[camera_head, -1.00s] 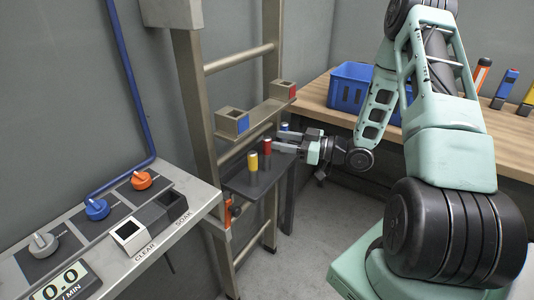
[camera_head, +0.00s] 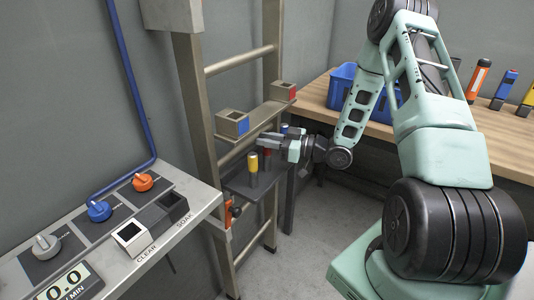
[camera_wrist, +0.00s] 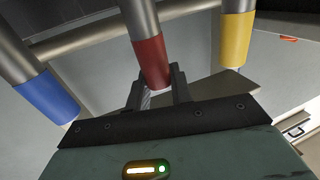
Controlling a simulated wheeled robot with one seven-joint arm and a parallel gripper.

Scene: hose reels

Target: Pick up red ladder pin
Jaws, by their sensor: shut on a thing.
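The red ladder pin (camera_wrist: 150,60) has a red body and a bare metal end. In the wrist view it stands between the two dark fingers of my gripper (camera_wrist: 158,88), which is shut on it. In the head view my gripper (camera_head: 268,142) reaches in from the right over the small grey shelf on the ladder. Only a little of the red pin (camera_head: 267,153) shows there, below the fingers. A yellow pin (camera_head: 253,163) stands upright in front of it, and a blue pin (camera_head: 284,129) stands behind.
The grey shelf (camera_head: 240,187) is fixed to the metal ladder (camera_head: 196,100). Two sockets sit on a rail above, one marked blue (camera_head: 232,124) and one red (camera_head: 284,91). A control panel (camera_head: 120,215) stands at left. A blue crate (camera_head: 345,85) is on the wooden bench.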

